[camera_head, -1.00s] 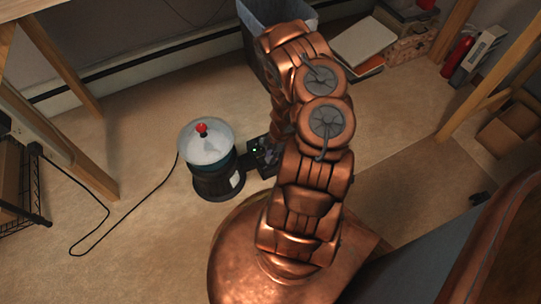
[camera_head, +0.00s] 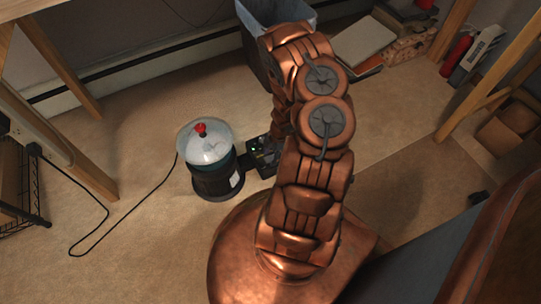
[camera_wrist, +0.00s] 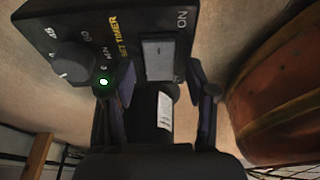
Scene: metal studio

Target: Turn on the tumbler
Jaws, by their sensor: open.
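The tumbler (camera_head: 217,180) is a dark round drum with a clear domed lid and red knob, upright on the floor left of my arm. Its black control box (camera_head: 262,158) sits beside the drum, partly hidden by my arm. In the wrist view the control box (camera_wrist: 120,35) fills the top, with a timer dial (camera_wrist: 72,58), a lit green light (camera_wrist: 103,82) and a grey rectangular switch (camera_wrist: 159,58) by the word ON. My gripper (camera_wrist: 158,88) is open and empty, its fingers spread at either side, close to the switch. Whether they touch the box is unclear.
A black cord (camera_head: 112,217) runs across the floor left of the tumbler. A grey bin (camera_head: 250,50) stands behind my arm. Wooden table legs (camera_head: 75,150) are at the left. Boxes and a red extinguisher (camera_head: 457,55) are at the back right.

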